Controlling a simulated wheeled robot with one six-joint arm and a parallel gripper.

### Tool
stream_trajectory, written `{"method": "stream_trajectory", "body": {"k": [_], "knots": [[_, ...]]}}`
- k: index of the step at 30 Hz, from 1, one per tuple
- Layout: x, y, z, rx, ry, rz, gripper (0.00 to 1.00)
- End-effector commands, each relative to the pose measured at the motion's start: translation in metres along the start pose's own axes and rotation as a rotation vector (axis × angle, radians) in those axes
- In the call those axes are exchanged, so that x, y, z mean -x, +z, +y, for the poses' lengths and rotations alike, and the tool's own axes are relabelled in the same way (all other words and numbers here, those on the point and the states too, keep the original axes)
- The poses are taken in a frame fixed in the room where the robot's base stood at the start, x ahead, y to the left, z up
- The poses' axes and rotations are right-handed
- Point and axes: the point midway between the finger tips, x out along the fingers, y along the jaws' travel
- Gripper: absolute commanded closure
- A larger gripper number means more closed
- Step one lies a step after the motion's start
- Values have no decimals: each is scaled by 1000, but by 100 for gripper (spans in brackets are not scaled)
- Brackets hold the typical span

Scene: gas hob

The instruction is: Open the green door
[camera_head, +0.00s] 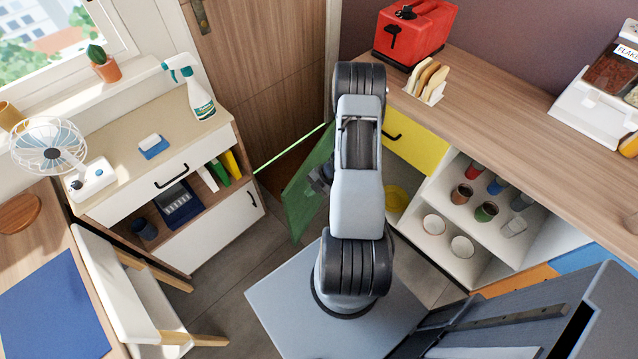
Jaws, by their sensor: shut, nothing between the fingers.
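The green door (300,207) is a see-through green panel left of my arm in the head view. It stands swung out at an angle from the counter unit, and its right part is hidden behind my arm. My gripper (319,180) is small and dark, at the panel's right part beside my arm. It is shut and holds nothing. I cannot tell whether it touches the panel. A thin bright green line (285,152) runs up from the panel's left toward the counter.
Right of my arm are a yellow drawer (415,141), a yellow bowl (396,199) in the space below it, and open shelves with cups. A white drawer unit (150,185) stands left. Grey floor (225,285) is free between it and my base.

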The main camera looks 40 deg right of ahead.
Motion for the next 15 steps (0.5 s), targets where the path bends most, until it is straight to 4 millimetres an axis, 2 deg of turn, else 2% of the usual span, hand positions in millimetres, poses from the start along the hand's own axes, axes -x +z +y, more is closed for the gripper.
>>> {"method": "stream_trajectory", "body": {"k": [2, 6, 15], "knots": [[-15, 0, -1, 0, -2, 2, 100], [-20, -1, 19, 4, -1, -1, 100], [-28, 0, 34, 1, 0, -1, 100]]}}
